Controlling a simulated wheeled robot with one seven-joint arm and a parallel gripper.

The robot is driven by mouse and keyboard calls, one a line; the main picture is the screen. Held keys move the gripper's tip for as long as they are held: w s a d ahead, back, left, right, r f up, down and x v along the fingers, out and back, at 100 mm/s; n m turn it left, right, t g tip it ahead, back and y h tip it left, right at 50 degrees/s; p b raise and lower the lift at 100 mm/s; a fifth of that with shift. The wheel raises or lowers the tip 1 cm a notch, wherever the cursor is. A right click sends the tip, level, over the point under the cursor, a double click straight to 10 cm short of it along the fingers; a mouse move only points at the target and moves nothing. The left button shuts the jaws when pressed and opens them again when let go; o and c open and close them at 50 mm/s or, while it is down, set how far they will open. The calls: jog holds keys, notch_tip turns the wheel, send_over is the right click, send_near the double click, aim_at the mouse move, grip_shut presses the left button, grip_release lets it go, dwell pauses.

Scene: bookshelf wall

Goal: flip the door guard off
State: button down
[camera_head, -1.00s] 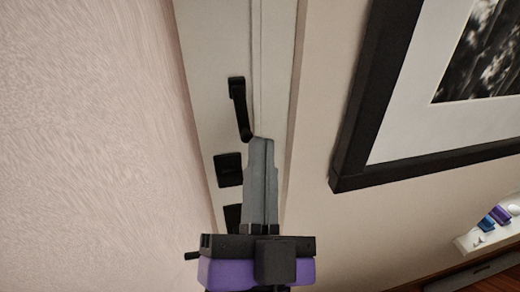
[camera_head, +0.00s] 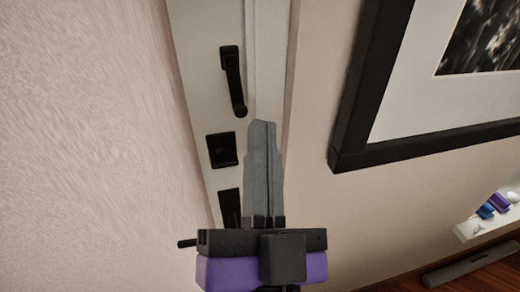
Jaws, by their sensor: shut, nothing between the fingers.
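A narrow white door (camera_head: 193,60) with black fittings runs down the middle of the head view. A long black bar fitting (camera_head: 233,82) hangs from its mount high on the door and looks like the door guard, though it could be a lever handle. A black square plate (camera_head: 222,150) sits below it, and another dark plate (camera_head: 229,208) is lower, partly hidden by my gripper. My gripper (camera_head: 262,128) points up the picture, its grey fingers closed together and empty. Its tips appear just right of and below the bar's lower end, with no clear contact.
A black picture frame (camera_head: 350,120) hangs on the wall to the right. A white shelf (camera_head: 470,228) with small blue and purple items is at the lower right, above a brown wooden surface (camera_head: 490,262). A pale textured wall (camera_head: 80,150) fills the left.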

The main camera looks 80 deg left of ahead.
aim_at(236, 89)
jog(key=p+x, duration=0.4)
jog(key=x, duration=0.3)
jog(key=shift+s+a+f+b, duration=0.1)
jog(key=shift+s+f+b, duration=0.15)
jog(key=shift+f, duration=0.4)
jog(key=shift+s+a+f+b, duration=0.1)
jog(key=shift+s+f+b, duration=0.15)
jog(key=shift+f, duration=0.4)
jog(key=shift+s+a+f+b, duration=0.1)
jog(key=shift+s+f+b, duration=0.2)
jog(key=shift+f, duration=0.35)
